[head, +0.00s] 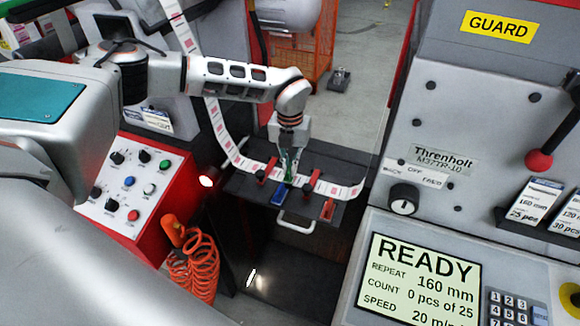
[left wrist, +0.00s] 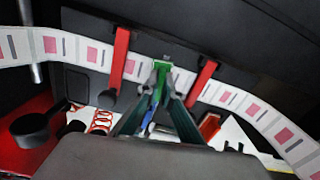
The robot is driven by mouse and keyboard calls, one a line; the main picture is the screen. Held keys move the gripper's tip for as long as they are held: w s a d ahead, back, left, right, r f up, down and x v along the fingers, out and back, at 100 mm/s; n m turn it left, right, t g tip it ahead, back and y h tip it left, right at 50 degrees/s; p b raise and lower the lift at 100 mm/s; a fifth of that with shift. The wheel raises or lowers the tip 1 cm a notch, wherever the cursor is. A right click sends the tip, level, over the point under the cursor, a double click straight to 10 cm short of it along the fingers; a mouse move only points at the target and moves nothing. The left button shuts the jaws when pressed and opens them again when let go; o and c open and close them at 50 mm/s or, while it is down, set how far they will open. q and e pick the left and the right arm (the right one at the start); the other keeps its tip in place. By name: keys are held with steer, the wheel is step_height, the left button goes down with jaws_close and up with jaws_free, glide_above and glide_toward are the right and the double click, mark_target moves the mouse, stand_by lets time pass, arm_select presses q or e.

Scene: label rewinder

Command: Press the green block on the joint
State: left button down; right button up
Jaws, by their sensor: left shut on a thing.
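My left gripper (head: 289,170) points down over the dark splice table (head: 240,184) and is shut on a small green block (head: 285,163). In the left wrist view the green block (left wrist: 161,70) sits between the fingertips, at the label web (left wrist: 225,97) between two red clamps. The joint in the web is hidden there by the block and fingertips. I cannot tell whether the block touches the web. A blue block (head: 278,197) lies at the table's front edge, just below the gripper in the head view. My right gripper is not in view.
Red clamps (head: 267,170) and (head: 310,181) stand on both sides of the gripper. A red-handled tool (head: 328,209) lies at the table's right front. A control panel (head: 130,186) and coiled orange hose (head: 194,268) are left; the grey machine with its READY screen (head: 420,280) is right.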

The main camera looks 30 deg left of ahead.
arm_select(q)
steer(key=shift+f, duration=0.5)
stand_by(0.9)
steer(key=shift+r, duration=0.1)
steer(key=shift+r+p, duration=2.05)
steer(key=shift+r, duration=0.45)
steer(key=shift+r, duration=0.2)
steer(key=shift+w+r+p, duration=0.1)
steer(key=shift+r+p, duration=0.75)
steer(key=shift+p, duration=0.15)
steer(key=shift+r+p, duration=0.3)
steer(key=shift+r, duration=0.2)
